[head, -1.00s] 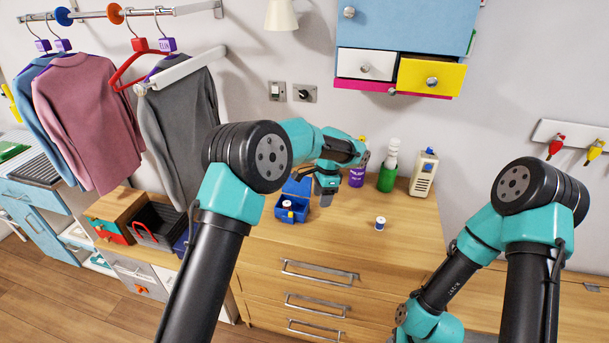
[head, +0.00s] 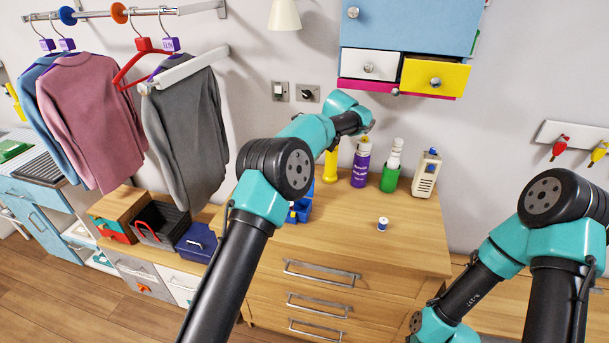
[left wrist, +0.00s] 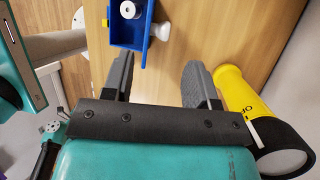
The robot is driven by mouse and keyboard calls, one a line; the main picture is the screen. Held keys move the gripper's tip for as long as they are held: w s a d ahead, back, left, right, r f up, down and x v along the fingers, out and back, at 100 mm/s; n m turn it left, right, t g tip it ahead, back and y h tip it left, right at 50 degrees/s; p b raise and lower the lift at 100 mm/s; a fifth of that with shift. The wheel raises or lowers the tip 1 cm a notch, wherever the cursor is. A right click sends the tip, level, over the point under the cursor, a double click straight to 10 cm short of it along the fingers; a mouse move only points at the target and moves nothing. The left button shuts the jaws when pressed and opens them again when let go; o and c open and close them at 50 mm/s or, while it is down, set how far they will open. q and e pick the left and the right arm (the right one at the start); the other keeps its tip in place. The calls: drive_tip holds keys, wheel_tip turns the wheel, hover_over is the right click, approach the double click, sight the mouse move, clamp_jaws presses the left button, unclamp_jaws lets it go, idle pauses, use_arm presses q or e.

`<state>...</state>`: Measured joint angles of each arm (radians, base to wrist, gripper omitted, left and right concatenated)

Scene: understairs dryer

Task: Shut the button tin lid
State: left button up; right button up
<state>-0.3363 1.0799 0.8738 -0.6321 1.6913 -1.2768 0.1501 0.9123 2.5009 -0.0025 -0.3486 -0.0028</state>
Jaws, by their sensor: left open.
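The blue button tin (head: 303,212) stands on the wooden chest of drawers, mostly hidden behind my left arm in the head view. In the left wrist view the tin (left wrist: 126,33) is partly cut off at the top edge, with a white-topped round item inside. A pale knob (left wrist: 160,31) sticks out at its side; the lid's angle is hard to tell. My left gripper (left wrist: 160,75) is open and empty, its fingers apart and pointing towards the tin's side. It is hidden in the head view. My right gripper is out of view.
A yellow torch (left wrist: 238,95) stands close beside the left gripper. Wall drawers (head: 405,70) hang above.

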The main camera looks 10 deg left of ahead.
use_arm(q)
drive_tip(key=shift+f, duration=0.1)
drive_tip(key=shift+x, duration=3.7)
clamp_jaws()
